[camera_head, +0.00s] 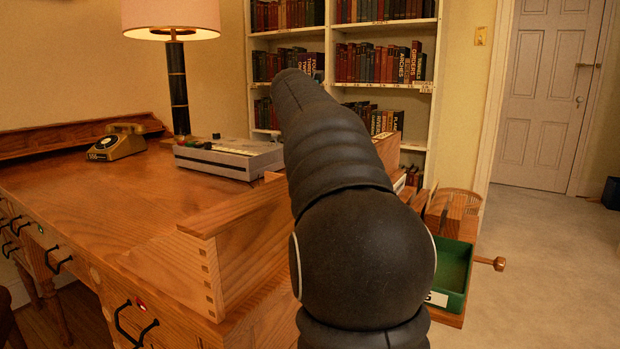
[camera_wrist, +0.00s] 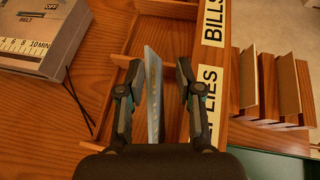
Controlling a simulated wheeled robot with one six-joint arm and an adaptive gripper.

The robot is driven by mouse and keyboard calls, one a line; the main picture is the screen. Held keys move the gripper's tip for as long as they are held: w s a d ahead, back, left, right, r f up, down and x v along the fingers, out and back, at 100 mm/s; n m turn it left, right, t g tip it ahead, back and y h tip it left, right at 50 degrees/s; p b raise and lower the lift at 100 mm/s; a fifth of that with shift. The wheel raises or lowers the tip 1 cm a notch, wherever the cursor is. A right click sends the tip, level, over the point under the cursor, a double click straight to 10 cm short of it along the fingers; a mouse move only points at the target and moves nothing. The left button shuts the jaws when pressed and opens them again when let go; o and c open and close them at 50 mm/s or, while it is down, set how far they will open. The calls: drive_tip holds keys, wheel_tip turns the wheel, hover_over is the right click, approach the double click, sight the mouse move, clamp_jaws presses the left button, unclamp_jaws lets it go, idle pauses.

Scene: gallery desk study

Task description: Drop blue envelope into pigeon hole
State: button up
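A thin pale-blue envelope (camera_wrist: 154,95) stands on edge between the fingers of my gripper (camera_wrist: 160,80) in the wrist view. The fingers are apart, with a clear gap between the envelope and the right finger. The envelope is nearer the left finger; I cannot tell if it touches. Below them is an open wooden box with pigeon holes, its divider (camera_wrist: 176,48) showing beside the right fingertip. Its front carries a "BILLS" label (camera_wrist: 214,22) and a partly hidden label ending in "LIES" (camera_wrist: 211,88). In the head view my arm hides the gripper and envelope.
A grey device (camera_wrist: 45,35) lies left of the box; it also shows in the head view (camera_head: 228,157). Wooden slats (camera_wrist: 285,85) and a green tray (camera_head: 455,272) are to the right.

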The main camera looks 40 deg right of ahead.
drive_tip(key=v, duration=1.2)
drive_tip(key=shift+a, duration=0.1)
